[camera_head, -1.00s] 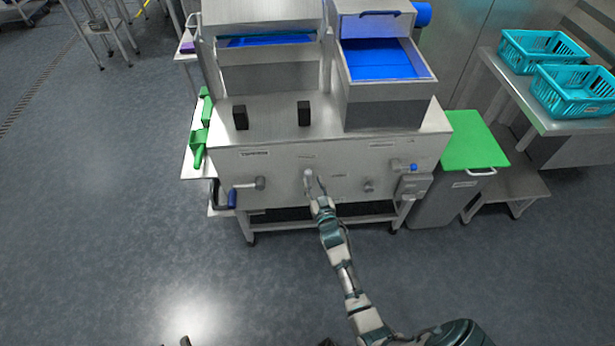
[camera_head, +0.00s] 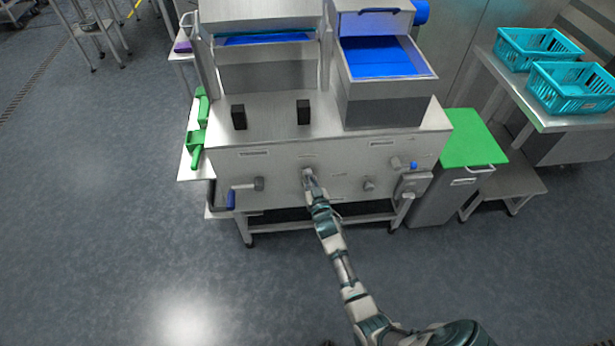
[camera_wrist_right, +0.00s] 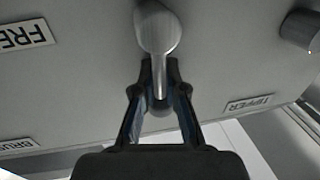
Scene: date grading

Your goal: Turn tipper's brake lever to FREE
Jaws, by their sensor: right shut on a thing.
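The brake lever (camera_head: 307,173) is a grey metal knob with a slim handle on the front panel of the steel machine (camera_head: 280,188). In the right wrist view the round lever hub (camera_wrist_right: 158,28) is at the top, and its handle runs down between my fingers. My right gripper (camera_head: 312,184) is shut on this handle; its fingertips also show in the wrist view (camera_wrist_right: 160,80). A FREE label (camera_wrist_right: 24,34), upside down, is left of the lever there, and a TIPPER label (camera_wrist_right: 248,103) is lower right. My left gripper is not in view.
A green-lidded bin (camera_head: 472,140) stands beside the machine, with turquoise crates (camera_head: 572,90) beyond. The floor in front is clear.

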